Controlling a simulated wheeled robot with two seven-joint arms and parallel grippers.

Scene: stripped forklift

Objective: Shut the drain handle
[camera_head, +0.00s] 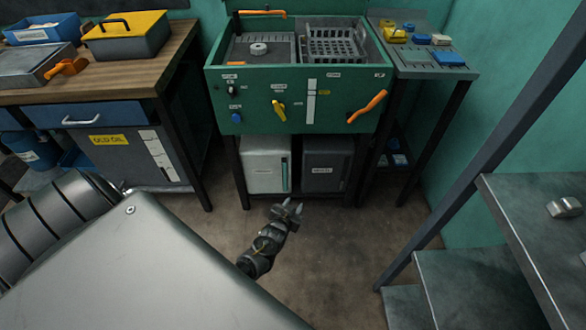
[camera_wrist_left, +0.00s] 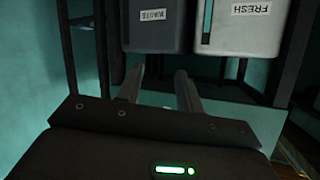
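The green washing unit (camera_head: 340,122) stands at the back centre. An orange lever (camera_head: 368,107) slants up to the right on its front panel. A yellow handle (camera_head: 278,110) sits left of it on the same panel. The small labels are too blurred to tell which is the drain handle. My left gripper (camera_head: 291,208) is below and in front of the panel, apart from both handles. In the left wrist view its two fingers (camera_wrist_left: 161,88) are spread with nothing between them. The handles are not in that view. My right gripper is not in view.
A white container (camera_head: 264,165) and a grey container (camera_head: 326,168) stand under the unit. The wrist view shows upside-down labels FRESH (camera_wrist_left: 250,9) and WASTE (camera_wrist_left: 154,16). A wooden bench (camera_head: 100,90) is left; metal steps (camera_head: 470,285) are right. Floor before the unit is clear.

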